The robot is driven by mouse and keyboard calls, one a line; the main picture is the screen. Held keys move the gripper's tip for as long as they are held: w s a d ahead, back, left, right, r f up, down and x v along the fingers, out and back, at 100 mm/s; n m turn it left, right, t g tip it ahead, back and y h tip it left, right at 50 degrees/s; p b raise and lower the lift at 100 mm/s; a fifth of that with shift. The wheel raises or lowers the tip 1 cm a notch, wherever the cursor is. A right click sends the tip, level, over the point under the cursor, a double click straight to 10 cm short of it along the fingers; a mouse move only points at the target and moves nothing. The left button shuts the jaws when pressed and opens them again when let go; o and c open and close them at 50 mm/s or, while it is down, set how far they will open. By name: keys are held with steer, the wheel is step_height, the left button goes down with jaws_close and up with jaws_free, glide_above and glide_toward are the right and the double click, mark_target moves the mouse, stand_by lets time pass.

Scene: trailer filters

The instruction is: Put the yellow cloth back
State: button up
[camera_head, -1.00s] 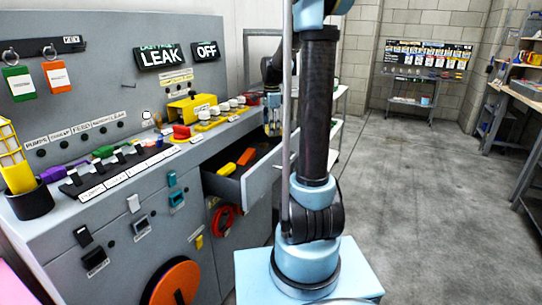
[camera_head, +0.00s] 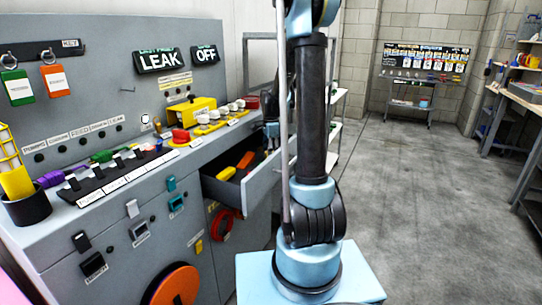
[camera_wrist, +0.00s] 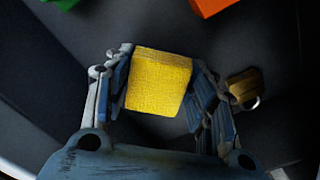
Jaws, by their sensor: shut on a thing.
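The yellow cloth (camera_wrist: 159,82) is a small, folded-looking block with a woven surface. In the wrist view it sits between the two fingers of my gripper (camera_wrist: 160,92), which are shut on it. In the head view my gripper (camera_head: 271,132) is low at the far end of the open drawer (camera_head: 240,190), partly hidden behind my arm. I cannot make out the cloth there. The dark drawer floor lies beneath the cloth in the wrist view; I cannot tell whether the cloth touches it.
In the drawer are a yellow item (camera_head: 226,173) and an orange item (camera_head: 245,160). The wrist view shows a brass padlock (camera_wrist: 244,86) close beside the right finger, plus orange (camera_wrist: 211,5) and green (camera_wrist: 62,3) items at the top. The console (camera_head: 150,210) stands left; open floor (camera_head: 400,190) lies right.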

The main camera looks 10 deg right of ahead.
steer(key=shift+f, duration=0.15)
steer(key=o, duration=0.9)
steer(key=shift+o, duration=0.2)
step_height(320, 180, up, 12)
stand_by(0.4)
